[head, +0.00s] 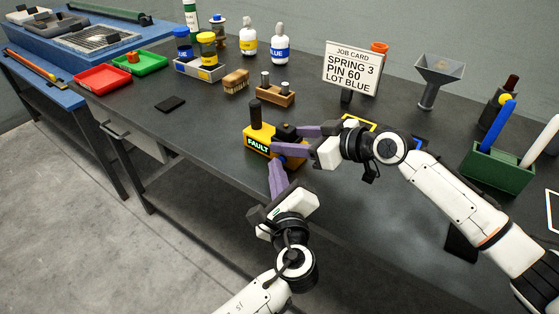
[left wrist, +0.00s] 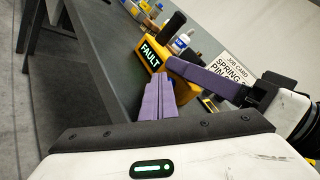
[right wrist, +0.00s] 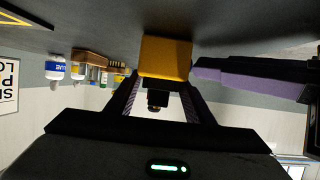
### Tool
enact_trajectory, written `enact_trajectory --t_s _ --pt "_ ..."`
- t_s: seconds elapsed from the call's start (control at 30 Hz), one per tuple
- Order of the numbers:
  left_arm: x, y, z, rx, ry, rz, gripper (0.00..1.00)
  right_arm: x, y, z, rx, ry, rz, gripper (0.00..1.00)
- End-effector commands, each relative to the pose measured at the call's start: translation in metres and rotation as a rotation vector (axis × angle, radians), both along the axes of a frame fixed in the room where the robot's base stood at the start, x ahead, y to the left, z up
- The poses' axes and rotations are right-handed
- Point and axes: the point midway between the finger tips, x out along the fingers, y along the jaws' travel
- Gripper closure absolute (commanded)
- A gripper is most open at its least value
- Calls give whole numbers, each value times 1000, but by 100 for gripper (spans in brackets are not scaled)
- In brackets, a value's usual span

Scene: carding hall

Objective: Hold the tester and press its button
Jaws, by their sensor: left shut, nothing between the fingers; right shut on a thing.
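The tester (head: 258,141) is a yellow box with a black upright post and a lit FAULT label, near the bench's front edge. It also shows in the left wrist view (left wrist: 151,53) and, as a yellow block, in the right wrist view (right wrist: 165,57). My right gripper (head: 279,140) is shut on it from the right. My left gripper (head: 273,164) is shut and empty, its tips just in front of the tester. In the left wrist view its fingers (left wrist: 160,82) lie together, close below the FAULT label. I cannot make out the button or whether the tester touches the bench.
The dark bench (head: 190,125) has free room left of the tester. Behind it stand a wooden block with pegs (head: 275,95), a brush (head: 236,80) and a job card (head: 350,68). A green holder (head: 495,166) stands at the right, near my right arm.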

Motion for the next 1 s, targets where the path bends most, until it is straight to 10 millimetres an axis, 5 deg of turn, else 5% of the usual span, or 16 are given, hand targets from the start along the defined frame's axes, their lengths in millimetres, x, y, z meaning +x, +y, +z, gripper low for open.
enact_trajectory --t_s 1.0 --pt "-12 9 1 -2 -2 -3 100 -1 1 1 4 0 2 92"
